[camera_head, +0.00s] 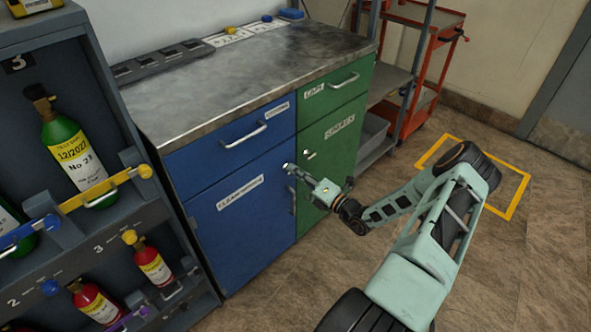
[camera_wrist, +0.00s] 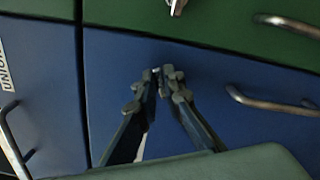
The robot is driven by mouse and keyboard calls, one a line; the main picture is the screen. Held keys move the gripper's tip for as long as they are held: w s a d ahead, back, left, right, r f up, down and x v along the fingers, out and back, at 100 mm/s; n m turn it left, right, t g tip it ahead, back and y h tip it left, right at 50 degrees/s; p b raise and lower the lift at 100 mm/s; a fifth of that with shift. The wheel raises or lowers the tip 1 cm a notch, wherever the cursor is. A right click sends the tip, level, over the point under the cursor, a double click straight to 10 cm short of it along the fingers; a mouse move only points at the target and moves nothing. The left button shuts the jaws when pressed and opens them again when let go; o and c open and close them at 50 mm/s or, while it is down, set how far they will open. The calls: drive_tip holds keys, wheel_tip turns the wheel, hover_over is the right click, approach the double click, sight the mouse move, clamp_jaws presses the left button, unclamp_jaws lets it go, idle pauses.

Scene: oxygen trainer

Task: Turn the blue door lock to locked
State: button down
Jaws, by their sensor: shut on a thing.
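The blue cabinet door (camera_head: 235,240) is closed, with a label and a vertical handle (camera_head: 292,200) near its right edge. My gripper (camera_head: 288,168) is at the door's upper right corner, where the lock sits. In the wrist view the fingertips of my gripper (camera_wrist: 160,76) are close together against the blue door (camera_wrist: 220,115). A small bright bit of the blue door lock (camera_wrist: 156,72) shows between them. My gripper is shut on it. The fingers hide most of the lock, so its turn angle cannot be told.
A green door with its own lock (camera_head: 309,154) is right of the blue door. A blue drawer with a handle (camera_head: 244,135) is above. The rack of bottles (camera_head: 75,150) stands at left. An orange cart (camera_head: 425,60) is at the back right. The floor in front is clear.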

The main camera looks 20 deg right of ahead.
drive_tip(key=m, duration=0.5)
drive_tip(key=shift+f+p, duration=0.1)
drive_tip(key=shift+p, duration=0.2)
idle(0.4)
drive_tip(key=c, duration=2)
unclamp_jaws()
drive_tip(key=shift+c, duration=0.2)
drive_tip(key=shift+s, duration=0.1)
drive_tip(key=v, duration=1.1)
drive_tip(key=shift+s+d, duration=0.15)
drive_tip(key=shift+s, duration=0.25)
